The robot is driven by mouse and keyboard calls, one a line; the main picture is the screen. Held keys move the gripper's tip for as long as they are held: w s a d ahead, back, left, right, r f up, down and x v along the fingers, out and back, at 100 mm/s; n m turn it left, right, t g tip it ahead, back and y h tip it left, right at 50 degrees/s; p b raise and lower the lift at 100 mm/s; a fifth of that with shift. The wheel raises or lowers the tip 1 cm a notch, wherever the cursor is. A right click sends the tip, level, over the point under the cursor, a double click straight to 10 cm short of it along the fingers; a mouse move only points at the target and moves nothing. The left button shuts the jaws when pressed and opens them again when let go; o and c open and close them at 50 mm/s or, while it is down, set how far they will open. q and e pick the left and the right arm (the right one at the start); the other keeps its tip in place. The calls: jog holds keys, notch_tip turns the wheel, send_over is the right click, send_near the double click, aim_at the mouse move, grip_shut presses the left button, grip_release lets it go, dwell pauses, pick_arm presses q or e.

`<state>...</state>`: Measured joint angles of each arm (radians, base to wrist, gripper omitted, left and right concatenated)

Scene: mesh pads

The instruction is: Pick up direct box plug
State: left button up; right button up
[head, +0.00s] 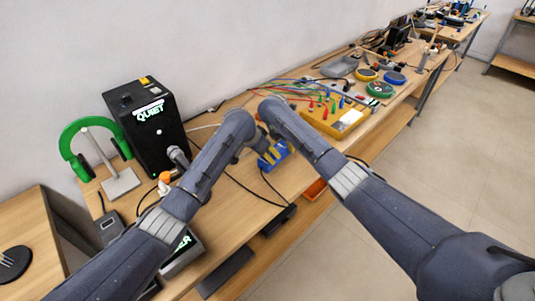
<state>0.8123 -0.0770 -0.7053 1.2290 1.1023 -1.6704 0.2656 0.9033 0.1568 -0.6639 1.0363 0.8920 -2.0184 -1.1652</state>
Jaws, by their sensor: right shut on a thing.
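My right gripper (269,153), with yellow finger pads, is low over the front part of the long table, partly behind my right forearm. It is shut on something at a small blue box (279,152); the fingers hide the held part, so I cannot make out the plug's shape. A thin dark cable hangs just below the box. My left arm reaches in from the left toward the same spot, but I cannot make out its gripper.
A yellow box (333,117) with coloured plugs and cables lies behind the right arm. Round coloured pads (380,89) are farther back. Open floor lies right.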

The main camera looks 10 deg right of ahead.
pick_arm(q)
jog(key=shift+o, duration=0.4)
jog(key=shift+f, duration=0.2)
grip_shut()
jog(key=shift+f, duration=0.1)
